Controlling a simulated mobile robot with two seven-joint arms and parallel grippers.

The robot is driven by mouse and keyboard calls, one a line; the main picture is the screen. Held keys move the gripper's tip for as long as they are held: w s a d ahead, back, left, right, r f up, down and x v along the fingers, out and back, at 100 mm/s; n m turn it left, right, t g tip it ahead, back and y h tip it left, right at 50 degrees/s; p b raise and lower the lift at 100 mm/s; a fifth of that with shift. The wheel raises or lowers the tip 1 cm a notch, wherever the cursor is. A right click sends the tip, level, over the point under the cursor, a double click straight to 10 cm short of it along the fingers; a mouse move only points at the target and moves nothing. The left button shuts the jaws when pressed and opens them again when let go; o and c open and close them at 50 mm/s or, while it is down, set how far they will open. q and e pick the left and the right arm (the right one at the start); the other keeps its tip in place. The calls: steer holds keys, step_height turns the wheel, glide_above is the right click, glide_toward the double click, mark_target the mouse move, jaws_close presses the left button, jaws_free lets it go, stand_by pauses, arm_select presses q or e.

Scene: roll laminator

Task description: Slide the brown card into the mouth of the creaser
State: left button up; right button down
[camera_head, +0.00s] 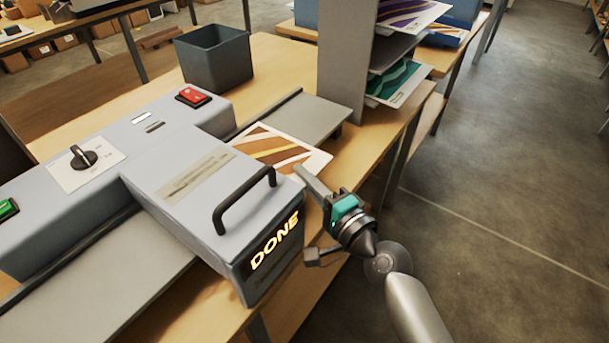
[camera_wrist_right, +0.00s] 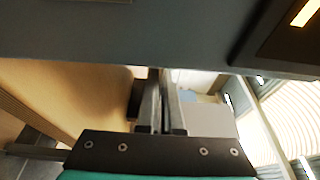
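The brown card (camera_head: 268,146), white-edged with brown and tan stripes, lies by the far side of the grey-blue creaser (camera_head: 205,215). The creaser's housing covers the card's near left part, and the mouth itself is hidden. A lit display on the creaser reads DONE. My right gripper (camera_head: 307,176) is at the card's near right edge, close beside the housing corner. In the right wrist view its two fingers (camera_wrist_right: 162,105) are nearly together, with a pale bit of card at their tips; the grip looks shut on it, though the contact is partly hidden. My left gripper is not in view.
The creaser has a black handle (camera_head: 245,202), a dial (camera_head: 84,157), a red switch (camera_head: 193,96) and a green one. A dark bin (camera_head: 214,57) stands behind. A grey rack (camera_head: 346,62) with other cards stands at the back right. Open floor lies right.

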steer(key=c, duration=1.5)
jaws_free()
steer(key=shift+f, duration=0.15)
steer(key=shift+c, duration=0.2)
steer(key=o, duration=0.5)
steer(key=shift+o, duration=0.2)
